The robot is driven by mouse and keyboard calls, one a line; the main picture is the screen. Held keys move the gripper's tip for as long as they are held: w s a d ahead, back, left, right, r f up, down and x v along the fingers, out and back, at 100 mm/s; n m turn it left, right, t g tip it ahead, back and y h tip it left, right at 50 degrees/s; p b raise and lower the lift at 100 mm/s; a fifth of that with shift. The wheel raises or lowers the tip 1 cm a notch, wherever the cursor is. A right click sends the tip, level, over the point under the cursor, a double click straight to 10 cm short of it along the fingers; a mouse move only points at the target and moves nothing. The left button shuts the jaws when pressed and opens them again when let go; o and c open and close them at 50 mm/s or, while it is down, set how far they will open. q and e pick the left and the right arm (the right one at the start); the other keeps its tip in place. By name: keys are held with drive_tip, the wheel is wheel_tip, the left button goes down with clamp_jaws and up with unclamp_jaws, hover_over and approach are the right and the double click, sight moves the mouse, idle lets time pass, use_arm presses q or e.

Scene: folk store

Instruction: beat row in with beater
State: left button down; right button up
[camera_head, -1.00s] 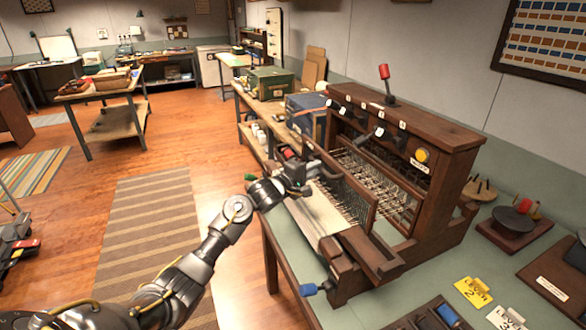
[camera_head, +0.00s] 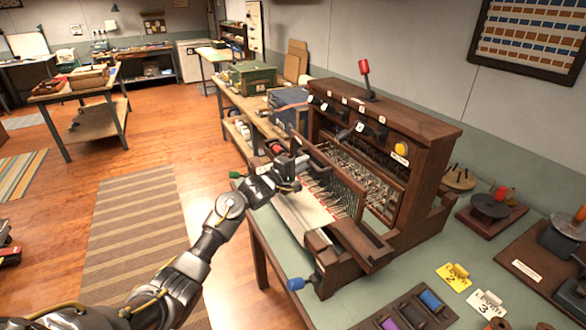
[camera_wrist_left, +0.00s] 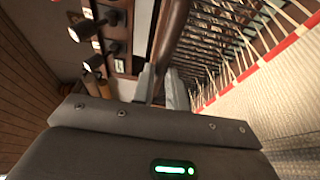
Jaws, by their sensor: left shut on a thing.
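The dark wooden loom (camera_head: 425,170) stands on the green-topped table. Its beater (camera_head: 342,170), a slatted wooden frame, stands across the warp threads. My left gripper (camera_head: 296,172) is at the beater's far-left end. In the left wrist view my left gripper's fingers (camera_wrist_left: 163,88) are shut on the beater's dark brown bar (camera_wrist_left: 172,35). The pale cloth (camera_head: 300,212) lies in front of the beater and ends in a red row (camera_wrist_left: 277,48). White warp threads show between the red row and the beater. My right gripper is not in view.
A red-knobbed lever (camera_head: 365,70) stands on top. Yellow and white cards (camera_head: 454,277) and spools lie on the table (camera_head: 405,268) to the right. Open floor lies left.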

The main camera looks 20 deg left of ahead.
sight(320, 158)
use_arm(q)
drive_tip(key=shift+w+d+f+b, duration=0.1)
drive_tip(key=shift+w+d+b, duration=0.45)
drive_tip(key=shift+w+d, duration=0.65)
drive_tip(key=shift+w+d+f+b, duration=0.1)
drive_tip(key=shift+w+d+b, duration=0.4)
drive_tip(key=shift+w+d, duration=0.7)
drive_tip(key=shift+w+a+r, duration=0.1)
drive_tip(key=shift+w+a, duration=0.1)
drive_tip(key=shift+a, duration=0.05)
drive_tip(key=c, duration=1)
unclamp_jaws()
drive_tip(key=shift+r, duration=0.1)
